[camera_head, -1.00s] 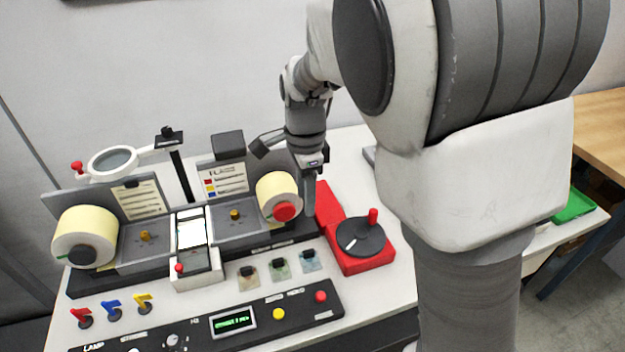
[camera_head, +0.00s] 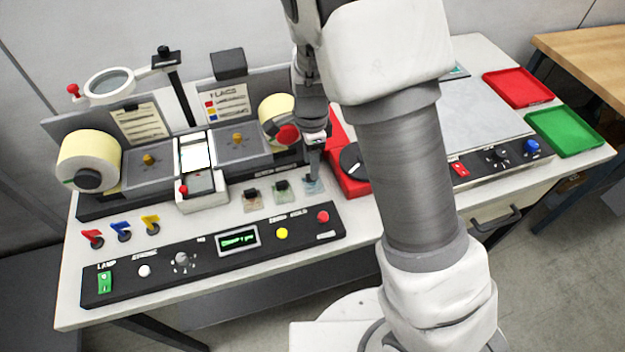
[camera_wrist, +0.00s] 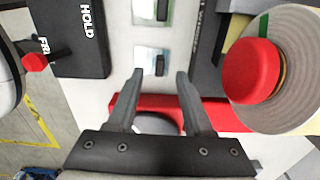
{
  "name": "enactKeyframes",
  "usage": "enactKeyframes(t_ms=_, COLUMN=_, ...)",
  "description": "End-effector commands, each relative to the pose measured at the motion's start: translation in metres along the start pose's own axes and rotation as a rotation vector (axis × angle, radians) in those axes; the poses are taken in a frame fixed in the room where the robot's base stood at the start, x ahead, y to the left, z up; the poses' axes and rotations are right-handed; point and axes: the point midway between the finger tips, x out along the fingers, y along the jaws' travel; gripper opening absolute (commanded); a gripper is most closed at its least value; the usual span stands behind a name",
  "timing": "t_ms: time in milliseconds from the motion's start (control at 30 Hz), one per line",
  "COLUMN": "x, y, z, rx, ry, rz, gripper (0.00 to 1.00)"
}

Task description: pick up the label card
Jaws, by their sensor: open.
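Three small clear label cards with dark grips lie in a row in front of the rewinder: an amber card (camera_head: 253,206), a green card (camera_head: 284,197) and a bluish card (camera_head: 314,188). My gripper (camera_head: 313,178) points down over the bluish card, at the right end of the row, and partly hides it. In the wrist view my gripper (camera_wrist: 160,74) is open and empty. The nearest card (camera_wrist: 146,60), with its dark grip, shows just past and between the fingertips. Contact cannot be told. Another card (camera_wrist: 149,9) lies farther off.
The label roll with a red hub (camera_wrist: 254,72) stands close right of my fingers in the wrist view. A red box with a dial (camera_head: 347,185) lies beside the gripper. The black control panel (camera_head: 200,262) runs along the front. Red (camera_head: 518,87) and green (camera_head: 563,131) trays are far right.

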Motion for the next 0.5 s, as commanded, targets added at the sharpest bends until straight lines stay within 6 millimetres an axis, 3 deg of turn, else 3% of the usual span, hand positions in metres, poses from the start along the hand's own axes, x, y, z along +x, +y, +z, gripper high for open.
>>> enactKeyframes(t_ms=200, x=0.031, y=0.001, z=-0.002, rx=0.0, ry=0.001, rz=0.003, gripper=0.51)
enactKeyframes(t_ms=500, x=0.035, y=0.001, z=-0.002, rx=-0.001, ry=0.0, rz=0.0, gripper=0.51)
